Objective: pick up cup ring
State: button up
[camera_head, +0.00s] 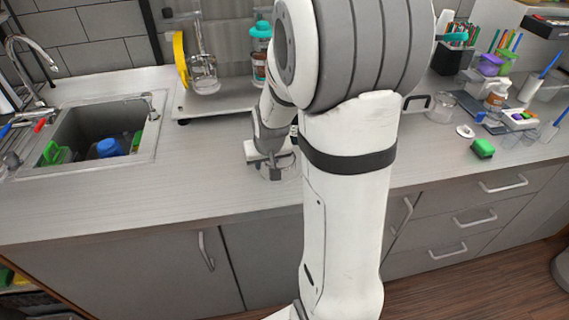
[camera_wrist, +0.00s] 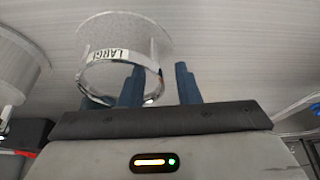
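The cup ring (camera_wrist: 109,55) is a clear round ring with a "LARGE" label and a shiny lower rim, standing on the counter in the wrist view. In the head view the ring (camera_head: 287,162) is small and partly hidden by my arm. My gripper (camera_wrist: 161,84) is open, with its two blue fingers apart. One finger overlaps the ring's opening and the other is beyond its right wall, so that wall shows between them. I cannot tell whether either finger touches it.
A larger clear cylinder (camera_wrist: 18,65) stands left of the ring in the wrist view.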

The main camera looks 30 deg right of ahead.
jog(key=shift+w+f, duration=0.1)
jog(key=shift+f, duration=0.2)
grip_shut()
